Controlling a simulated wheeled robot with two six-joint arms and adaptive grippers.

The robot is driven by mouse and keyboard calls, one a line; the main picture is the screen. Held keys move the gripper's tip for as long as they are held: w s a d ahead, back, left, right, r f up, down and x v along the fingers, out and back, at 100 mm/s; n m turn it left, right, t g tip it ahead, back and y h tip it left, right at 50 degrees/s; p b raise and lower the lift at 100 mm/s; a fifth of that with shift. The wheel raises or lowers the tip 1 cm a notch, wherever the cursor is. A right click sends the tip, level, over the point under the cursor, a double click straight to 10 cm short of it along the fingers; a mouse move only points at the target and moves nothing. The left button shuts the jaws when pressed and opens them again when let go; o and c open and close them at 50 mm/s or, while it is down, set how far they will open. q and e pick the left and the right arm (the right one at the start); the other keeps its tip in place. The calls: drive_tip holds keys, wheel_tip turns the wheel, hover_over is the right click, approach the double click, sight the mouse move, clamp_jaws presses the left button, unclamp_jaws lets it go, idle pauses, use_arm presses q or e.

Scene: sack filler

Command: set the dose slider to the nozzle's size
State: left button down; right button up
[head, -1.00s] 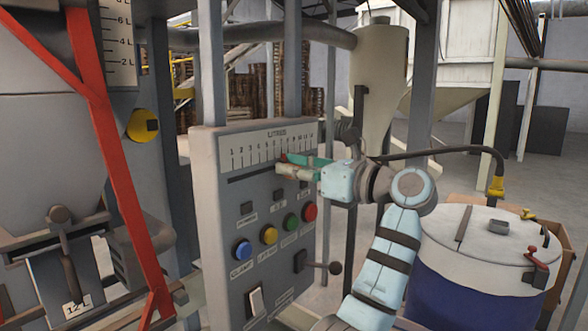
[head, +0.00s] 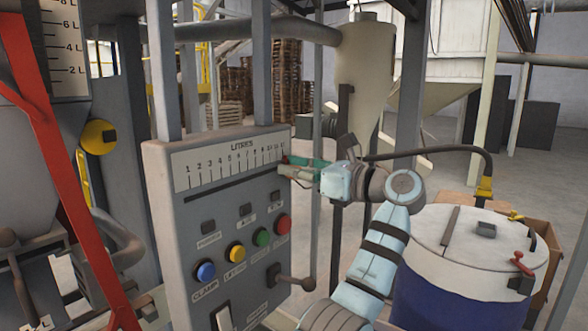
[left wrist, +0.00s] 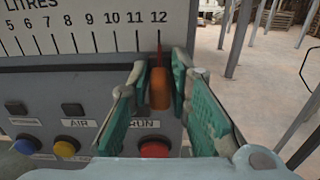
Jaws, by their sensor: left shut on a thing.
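The dose slider's orange knob (left wrist: 159,90) sits between the fingers of my left gripper (head: 288,165), which is shut on it. In the left wrist view the slider's thin red pointer (left wrist: 159,52) stands at the 12 mark of the LITRES scale (left wrist: 90,30). The head view shows the scale (head: 225,160) numbered from 1 up to 12, with my gripper at its right end. The nozzle's label (head: 40,325) is cut off at the bottom left, so only its L end shows. My right gripper is not in view.
Below the slot (head: 225,188) are blue (head: 205,271), yellow (head: 235,251), green (head: 261,237) and red (head: 283,224) buttons. A lever (head: 295,281) sticks out at the lower right. A blue drum (head: 450,280) stands to the right.

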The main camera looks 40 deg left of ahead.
use_arm(q)
drive_tip(key=shift+r, duration=0.1)
drive_tip(key=c, duration=1.8)
unclamp_jaws()
drive_tip(key=shift+c, duration=0.2)
drive_tip(key=shift+o, duration=1.4)
drive_tip(key=shift+w, duration=0.3)
drive_tip(key=w+d, duration=0.1)
drive_tip(key=d, duration=1.1)
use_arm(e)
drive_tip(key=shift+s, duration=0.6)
use_arm(q)
drive_tip(key=shift+w, duration=0.1)
